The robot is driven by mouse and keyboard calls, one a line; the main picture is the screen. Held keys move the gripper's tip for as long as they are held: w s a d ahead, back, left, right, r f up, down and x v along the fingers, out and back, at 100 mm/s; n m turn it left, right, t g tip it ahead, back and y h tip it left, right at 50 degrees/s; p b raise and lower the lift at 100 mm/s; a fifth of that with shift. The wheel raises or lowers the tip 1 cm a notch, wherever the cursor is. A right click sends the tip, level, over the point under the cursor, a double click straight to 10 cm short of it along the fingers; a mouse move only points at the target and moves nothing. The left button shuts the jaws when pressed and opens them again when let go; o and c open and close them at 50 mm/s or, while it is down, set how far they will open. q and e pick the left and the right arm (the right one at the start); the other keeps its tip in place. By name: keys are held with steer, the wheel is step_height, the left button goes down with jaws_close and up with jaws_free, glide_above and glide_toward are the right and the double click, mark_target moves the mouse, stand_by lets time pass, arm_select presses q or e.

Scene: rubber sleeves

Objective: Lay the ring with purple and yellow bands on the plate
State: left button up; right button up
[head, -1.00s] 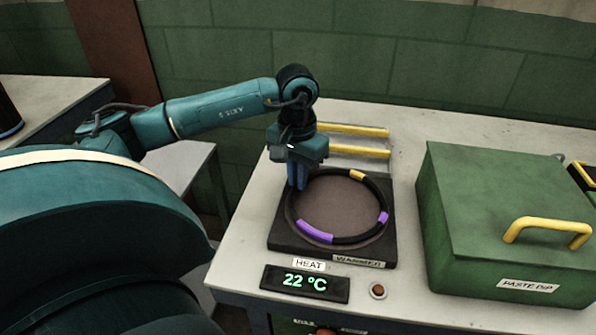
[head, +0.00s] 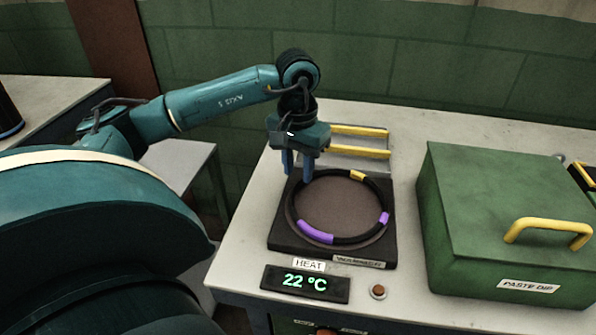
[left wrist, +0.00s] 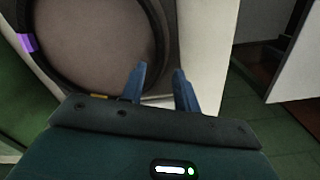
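The black ring with purple and yellow bands (head: 316,232) lies flat on the round plate (head: 338,208) of the dark warmer, around the plate's outer part. It also shows in the left wrist view (left wrist: 45,65), at the upper left, partly cut off. My left gripper (head: 299,175) is above the warmer's far-left corner, just beside the ring's rim. Its two blue fingers are spread with nothing between them, as the left wrist view (left wrist: 160,77) also shows. My right gripper is not in view.
A green box labelled PASTE DIP (head: 500,220) with a yellow handle stands to the right. A display reading 22 °C (head: 305,283) and a button (head: 378,291) sit in front of the warmer. Yellow bars (head: 358,152) lie behind it.

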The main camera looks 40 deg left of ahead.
arm_select(q)
step_height(320, 180, up, 10)
steer(key=shift+f+p, duration=0.15)
steer(key=shift+p, duration=0.15)
stand_by(0.5)
